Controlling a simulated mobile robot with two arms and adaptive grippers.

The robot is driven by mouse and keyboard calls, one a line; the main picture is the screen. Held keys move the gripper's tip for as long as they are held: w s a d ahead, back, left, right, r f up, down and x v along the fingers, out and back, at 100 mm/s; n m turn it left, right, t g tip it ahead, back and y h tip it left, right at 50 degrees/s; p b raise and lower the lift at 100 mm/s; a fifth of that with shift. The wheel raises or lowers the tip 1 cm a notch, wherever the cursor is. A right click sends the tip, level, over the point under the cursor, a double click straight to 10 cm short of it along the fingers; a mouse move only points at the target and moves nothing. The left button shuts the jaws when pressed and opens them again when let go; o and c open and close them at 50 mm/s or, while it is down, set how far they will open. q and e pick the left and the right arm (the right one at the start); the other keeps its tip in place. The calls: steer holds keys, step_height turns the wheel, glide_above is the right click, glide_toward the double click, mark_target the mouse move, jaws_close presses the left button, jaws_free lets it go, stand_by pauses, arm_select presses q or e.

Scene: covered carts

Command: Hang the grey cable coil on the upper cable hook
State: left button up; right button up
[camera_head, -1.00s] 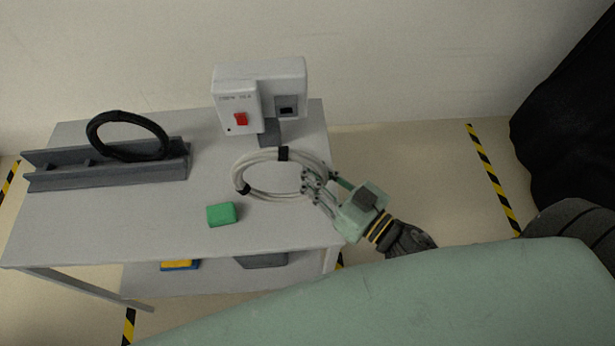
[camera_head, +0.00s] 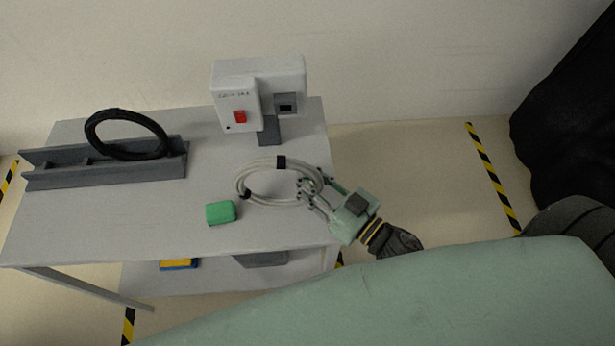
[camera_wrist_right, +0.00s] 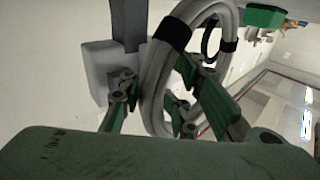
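The grey cable coil (camera_head: 250,199), a pale ring with black ties, is over the right part of the grey cart top. My right gripper (camera_head: 311,188) has its fingers around the right side of the coil. In the right wrist view the coil (camera_wrist_right: 155,75) passes between the fingers of the gripper (camera_wrist_right: 158,100), which look shut on it. The coil appears held above the cart, though the gap is hard to judge. I cannot make out an upper cable hook in either view. My left gripper is not in view.
A white device with a red switch (camera_head: 239,117) stands on a dark post at the cart's (camera_head: 100,225) back right. A green block (camera_head: 221,212) lies left of the coil. A black ring (camera_head: 126,113) stands in a dark grey rail (camera_head: 70,176) at left. Floor right of the cart is clear.

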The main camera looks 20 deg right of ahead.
steer(key=o, duration=0.5)
steer(key=shift+c, duration=0.2)
steer(key=shift+r, duration=0.25)
steer(key=b+v, duration=0.2)
steer(key=v, duration=0.9)
steer(key=shift+s+d+f+b, duration=0.1)
steer(key=shift+f+b, duration=0.1)
steer(key=shift+b, duration=0.1)
steer(key=shift+s+d+r, duration=0.1)
steer(key=shift+s+d, duration=0.1)
steer(key=shift+s, duration=0.15)
